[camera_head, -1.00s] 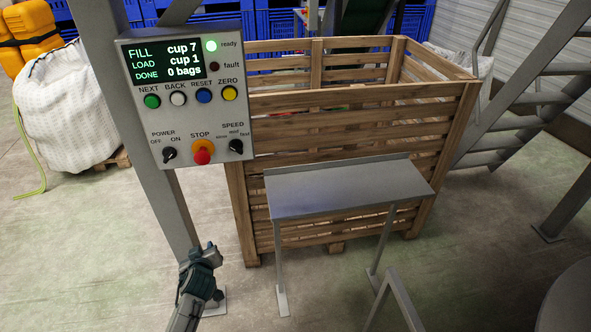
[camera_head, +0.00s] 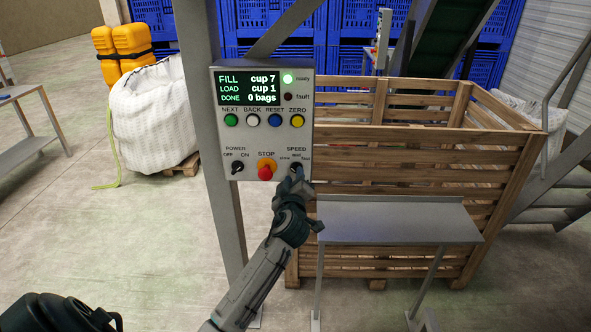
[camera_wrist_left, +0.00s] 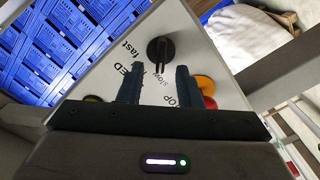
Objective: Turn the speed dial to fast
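The black speed dial (camera_head: 296,167) is at the lower right of the grey control panel (camera_head: 218,152). My left gripper (camera_head: 299,173) is close in front of it and partly covers it in the head view. In the left wrist view the dial (camera_wrist_left: 161,50) shows just beyond the gap between the fingertips of my left gripper (camera_wrist_left: 157,68). These fingers are open and apart, with nothing held. The dial's ridge runs down toward this gap, near the "slow" label. The "fast" label is left of the dial there. My right gripper is not in view.
The red stop button (camera_head: 265,172) and the power knob (camera_head: 237,167) sit left of the dial. Coloured buttons and a lit screen (camera_head: 246,90) are above. A metal shelf (camera_head: 390,222) stands close to the right, before a wooden crate (camera_head: 420,160).

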